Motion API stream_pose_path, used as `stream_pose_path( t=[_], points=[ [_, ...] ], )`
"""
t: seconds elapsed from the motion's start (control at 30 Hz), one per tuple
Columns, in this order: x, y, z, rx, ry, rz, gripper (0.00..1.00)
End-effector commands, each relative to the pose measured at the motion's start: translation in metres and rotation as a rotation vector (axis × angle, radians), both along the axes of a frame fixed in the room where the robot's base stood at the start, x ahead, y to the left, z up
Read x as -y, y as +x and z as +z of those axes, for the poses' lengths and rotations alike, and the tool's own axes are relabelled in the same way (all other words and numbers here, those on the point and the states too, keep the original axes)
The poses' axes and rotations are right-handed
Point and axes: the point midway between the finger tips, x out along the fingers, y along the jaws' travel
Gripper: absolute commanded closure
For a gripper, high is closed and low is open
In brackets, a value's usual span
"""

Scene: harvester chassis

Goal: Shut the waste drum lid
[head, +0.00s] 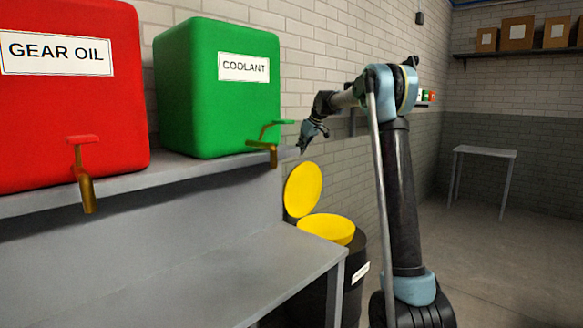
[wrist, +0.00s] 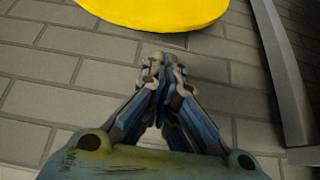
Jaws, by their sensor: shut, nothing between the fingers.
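The waste drum (head: 352,285) is a dark drum with a yellow top (head: 328,228) and a white label, standing beyond the end of the grey bench. Its round yellow lid (head: 303,189) stands open, tilted up against the wall side. My gripper (head: 303,149) is shut and empty, above the raised lid and apart from it in the head view. In the wrist view my gripper (wrist: 162,65) points toward the brick wall, and the yellow lid (wrist: 155,8) shows at the top edge, partly cut off.
A red gear oil tank (head: 70,110) and a green coolant tank (head: 215,110), both with taps, stand on a grey shelf (head: 170,180) left of my gripper. A grey bench (head: 200,280) lies below. A small table (head: 485,152) stands far right, with open floor before it.

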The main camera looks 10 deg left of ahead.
Motion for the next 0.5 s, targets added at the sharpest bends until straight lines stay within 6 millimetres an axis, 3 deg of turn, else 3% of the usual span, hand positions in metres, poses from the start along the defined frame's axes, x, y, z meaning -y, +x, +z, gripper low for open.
stream_pose_path(
  t=[0.27, 0.5],
  points=[
    [-0.013, 0.015, -0.010, 0.009, 0.003, 0.018, 1.00],
    [-0.028, 0.027, -0.040, 0.009, 0.003, 0.017, 1.00]
  ],
)
